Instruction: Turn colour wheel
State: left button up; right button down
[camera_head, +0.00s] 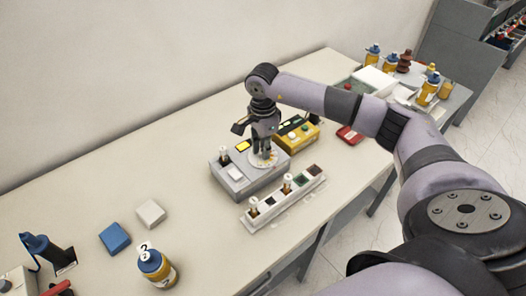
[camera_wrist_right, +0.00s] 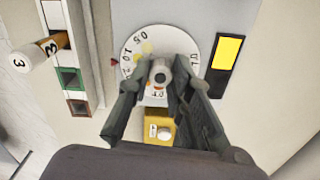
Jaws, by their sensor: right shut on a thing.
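The colour wheel (camera_wrist_right: 133,45) is a white disc with numbers around its rim, a small yellowish patch and a round grey knob (camera_wrist_right: 161,72) at its centre. It lies on top of a grey box (camera_head: 229,182) in the head view. My right gripper (camera_head: 264,152) points down over the wheel. In the right wrist view, its two dark fingers (camera_wrist_right: 160,84) are on either side of the knob and closed on it. The fingers hide part of the disc. My left gripper is not in view.
A yellow panel (camera_wrist_right: 229,50) lights up beside the wheel. A white rack (camera_head: 278,208) with numbered bottles stands in front of the grey box. A yellow box (camera_head: 297,138) is close behind. A blue block (camera_head: 114,237), a white block (camera_head: 150,213) and a bottle (camera_head: 156,266) stand left.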

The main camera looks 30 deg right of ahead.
jog(key=shift+r+m+b, duration=0.1)
jog(key=shift+m+b, duration=0.9)
jog(key=shift+m, duration=0.7)
jog(key=shift+w, duration=0.1)
jog(key=c, duration=1.4)
grip_release()
jog(key=shift+c, duration=0.2)
notch_tip(320, 180, up, 12)
